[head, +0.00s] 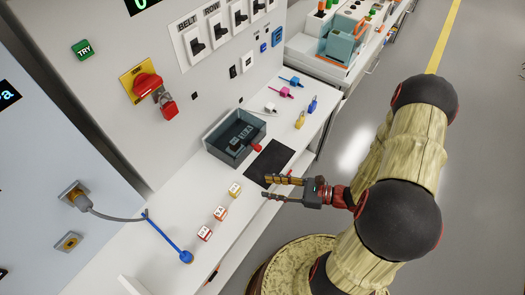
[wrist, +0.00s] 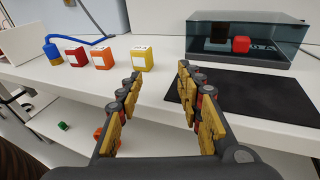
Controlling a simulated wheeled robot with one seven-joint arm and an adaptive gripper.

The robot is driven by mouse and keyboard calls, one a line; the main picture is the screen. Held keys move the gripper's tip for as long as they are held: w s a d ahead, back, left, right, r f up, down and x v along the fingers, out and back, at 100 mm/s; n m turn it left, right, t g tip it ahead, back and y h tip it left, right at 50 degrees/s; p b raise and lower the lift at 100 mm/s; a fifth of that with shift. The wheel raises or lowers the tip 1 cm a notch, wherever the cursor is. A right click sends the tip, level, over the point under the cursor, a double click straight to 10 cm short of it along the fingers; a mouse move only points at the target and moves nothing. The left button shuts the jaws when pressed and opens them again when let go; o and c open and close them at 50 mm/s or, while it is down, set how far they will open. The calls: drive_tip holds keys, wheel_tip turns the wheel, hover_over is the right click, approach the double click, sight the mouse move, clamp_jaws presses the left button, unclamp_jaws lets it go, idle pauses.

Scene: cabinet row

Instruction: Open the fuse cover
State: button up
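The fuse cover (head: 235,138) is a smoky see-through box lid on the white counter, and dark parts show inside it. It appears closed. A red knob (head: 257,147) sits at its near right side. In the wrist view the cover (wrist: 275,48) is at the upper right, with the red knob (wrist: 240,44) at its front. My gripper (head: 266,188) is open and empty, at the counter's front edge by the black mat, apart from the cover. In the wrist view my gripper's fingers (wrist: 160,75) are spread, with the cover beyond and to the right.
A black mat (head: 270,163) lies in front of the cover. Yellow, orange and red labelled blocks (head: 235,189) stand left of my gripper. A blue plug with a cord (head: 186,256) lies farther left. Padlocks (head: 300,119) and small coloured pieces lie behind. A red switch (head: 147,86) is on the panel.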

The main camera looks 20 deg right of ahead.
sight(261, 148)
drive_tip(key=w+d+m+t+h, duration=0.1)
drive_tip(key=w+d+t, duration=0.1)
drive_tip(key=w+d+r+m+t+h, duration=0.1)
drive_tip(key=w+d, duration=0.1)
drive_tip(key=w, duration=0.1)
drive_tip(key=w+d+m+t+h, duration=0.1)
drive_tip(key=w+d+m+t, duration=0.1)
drive_tip(key=shift+w+r+t, duration=0.2)
drive_tip(key=shift+r+t, duration=0.1)
drive_tip(key=shift+r, duration=0.05)
drive_tip(key=shift+w+d+r, duration=0.15)
drive_tip(key=shift+r, duration=0.1)
drive_tip(key=shift+b+x, duration=1.05)
drive_tip(key=shift+x, duration=2.8)
drive_tip(key=shift+r, duration=0.1)
drive_tip(key=shift+c, duration=1)
drive_tip(key=c, duration=0.7)
clamp_jaws()
